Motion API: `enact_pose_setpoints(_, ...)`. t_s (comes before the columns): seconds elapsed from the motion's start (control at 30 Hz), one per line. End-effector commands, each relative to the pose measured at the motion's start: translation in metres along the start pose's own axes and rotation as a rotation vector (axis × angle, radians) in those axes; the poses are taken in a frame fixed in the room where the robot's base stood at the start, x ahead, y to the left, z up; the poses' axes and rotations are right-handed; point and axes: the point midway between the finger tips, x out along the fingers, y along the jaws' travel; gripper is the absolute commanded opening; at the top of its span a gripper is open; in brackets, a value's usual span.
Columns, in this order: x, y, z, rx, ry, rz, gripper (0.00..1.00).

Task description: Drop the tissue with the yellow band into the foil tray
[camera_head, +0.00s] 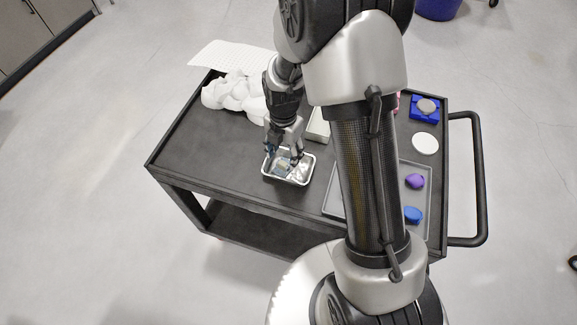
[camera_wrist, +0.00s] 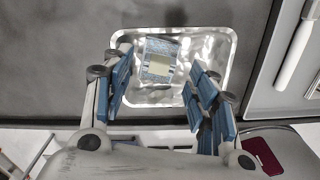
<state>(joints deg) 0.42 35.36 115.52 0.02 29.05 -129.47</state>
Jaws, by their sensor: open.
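The foil tray (camera_head: 301,177) sits near the front edge of the dark cart top, and its shiny rim shows in the wrist view (camera_wrist: 228,50). The tissue with the yellow band (camera_wrist: 160,60), a small blue-and-white packet, lies within the tray's outline; it shows small in the head view (camera_head: 282,164). My gripper (camera_head: 284,152) is directly above the tray. In the wrist view its blue-padded fingers (camera_wrist: 160,90) are spread apart, with the packet showing between and beyond them, apparently free of both pads. Whether the packet lies flat on the tray floor is hard to tell.
A grey tray (camera_head: 423,160) at right holds a purple item (camera_head: 415,181) and a blue item (camera_head: 413,214). A white disc (camera_head: 425,144) and a blue holder (camera_head: 424,112) are behind.

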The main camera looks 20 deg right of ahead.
Motion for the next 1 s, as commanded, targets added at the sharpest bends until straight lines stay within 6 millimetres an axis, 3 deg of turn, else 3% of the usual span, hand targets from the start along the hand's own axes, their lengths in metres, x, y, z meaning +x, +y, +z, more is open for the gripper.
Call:
enact_pose_setpoints(0.3,-0.001,0.000,0.000,0.000,0.000,0.000,0.57)
enact_pose_setpoints(0.43,-0.011,0.001,0.001,0.000,-0.002,0.003,0.57)
enact_pose_setpoints(0.8,-0.086,0.001,0.001,0.000,-0.003,0.004,0.57)
enact_pose_setpoints(1.0,-0.113,0.000,0.000,0.000,-0.001,0.002,0.57)
